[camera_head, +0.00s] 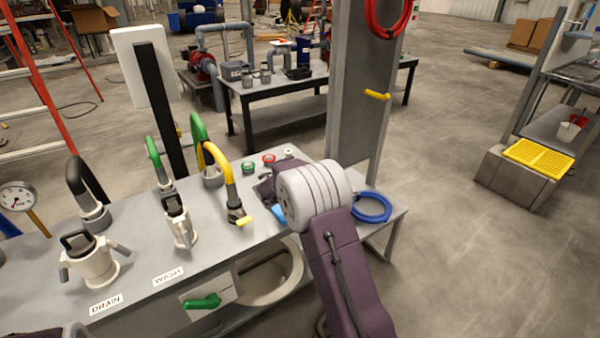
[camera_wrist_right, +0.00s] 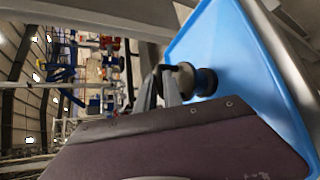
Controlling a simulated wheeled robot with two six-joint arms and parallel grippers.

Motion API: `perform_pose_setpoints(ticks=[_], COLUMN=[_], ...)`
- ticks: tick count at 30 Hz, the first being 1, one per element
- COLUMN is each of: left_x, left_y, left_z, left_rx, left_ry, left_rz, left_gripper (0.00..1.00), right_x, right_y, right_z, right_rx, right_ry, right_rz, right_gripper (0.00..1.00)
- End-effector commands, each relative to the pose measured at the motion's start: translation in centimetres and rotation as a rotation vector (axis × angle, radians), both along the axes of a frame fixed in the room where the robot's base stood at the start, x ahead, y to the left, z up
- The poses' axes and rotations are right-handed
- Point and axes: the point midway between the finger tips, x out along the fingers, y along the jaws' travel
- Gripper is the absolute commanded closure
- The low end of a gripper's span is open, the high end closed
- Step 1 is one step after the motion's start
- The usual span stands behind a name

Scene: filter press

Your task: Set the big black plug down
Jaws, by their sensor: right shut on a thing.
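The big black plug (camera_wrist_right: 205,82) shows in the right wrist view as a dark, round-ended piece lying across the jaws. My right gripper (camera_wrist_right: 172,88) is shut on it. The plug is over or at the blue tray (camera_wrist_right: 235,35), and I cannot tell whether it touches the tray. In the head view my right wrist hides the plug and most of the gripper, and only a small blue corner of the tray (camera_head: 279,214) shows beside it.
The grey bench (camera_head: 140,258) carries DRAIN and WASH couplings (camera_head: 92,262) (camera_head: 180,222), black, green and yellow hoses, and a green and a red cap (camera_head: 269,158). A grey post (camera_head: 352,110) stands behind my wrist. A blue coil (camera_head: 371,207) lies at the bench's right end.

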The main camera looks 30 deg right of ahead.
Motion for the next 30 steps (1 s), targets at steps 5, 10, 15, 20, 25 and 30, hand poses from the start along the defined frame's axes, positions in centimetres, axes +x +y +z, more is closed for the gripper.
perform_pose_setpoints(ticks=[5,10,15,20,25,30], left_x=[0.0,0.0,0.0,0.0,0.0,0.0], left_y=[0.0,0.0,0.0,0.0,0.0,0.0], left_z=[-0.1,-0.3,-0.3,-0.1,0.2,0.5], left_rx=[0.0,0.0,0.0,0.0,0.0,0.0], left_ry=[0.0,0.0,0.0,0.0,0.0,0.0], left_rz=[0.0,0.0,0.0,0.0,0.0,0.0], left_gripper=[0.64,0.64,0.64,0.64,0.64,0.64], right_x=[0.0,0.0,0.0,0.0,-1.3,-4.2], right_y=[0.0,0.0,0.0,0.0,1.6,4.8], right_z=[0.0,-0.1,-0.1,0.0,1.1,3.0], right_rx=[0.0,0.001,0.0,0.0,0.0,0.001], right_ry=[-0.001,-0.001,0.0,0.0,-0.001,-0.001], right_rz=[0.0,0.0,0.0,0.0,0.005,0.006], right_gripper=[1.0,0.72,0.67,0.67,0.67,0.67])
